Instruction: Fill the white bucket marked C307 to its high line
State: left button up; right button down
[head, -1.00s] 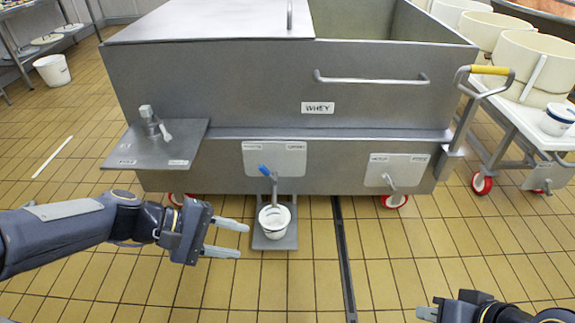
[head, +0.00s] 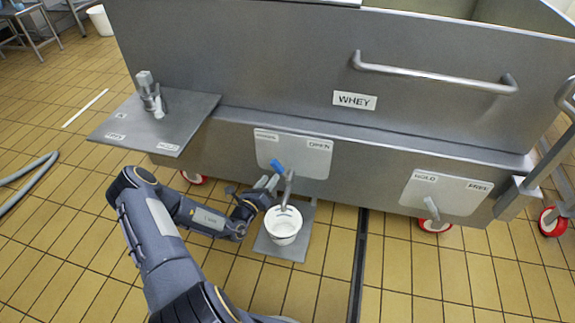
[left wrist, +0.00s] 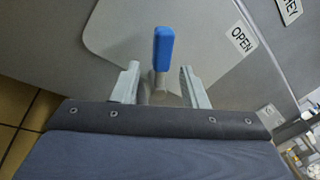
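The white bucket (head: 284,226) stands upright on a small grey platform (head: 275,245) under the spout (head: 288,190) of the steel WHEY vat. Its marking and high line are too small to read. The tap's blue handle (head: 277,166) sits on a plate with an OPEN label at its right; it also shows in the left wrist view (left wrist: 163,48). My left gripper (head: 271,183) is just below the handle. In the left wrist view its two fingers (left wrist: 160,85) are apart, one each side of the blue handle, without visible contact. My right gripper is out of view.
A second plate (head: 445,193) with a lever marked HOLD is at the right of the vat (head: 235,60). A side shelf (head: 160,122) with a fitting juts out at the left. A hose (head: 28,183) lies on the floor at the far left.

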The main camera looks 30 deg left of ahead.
aim_at(277, 170)
pick_arm(q)
jog(key=w+b, duration=0.2)
jog(key=w, duration=0.4)
jog(key=shift+w, duration=0.1)
jog(key=shift+w+r, duration=0.1)
jog(key=shift+w, duration=0.25)
grip_shut()
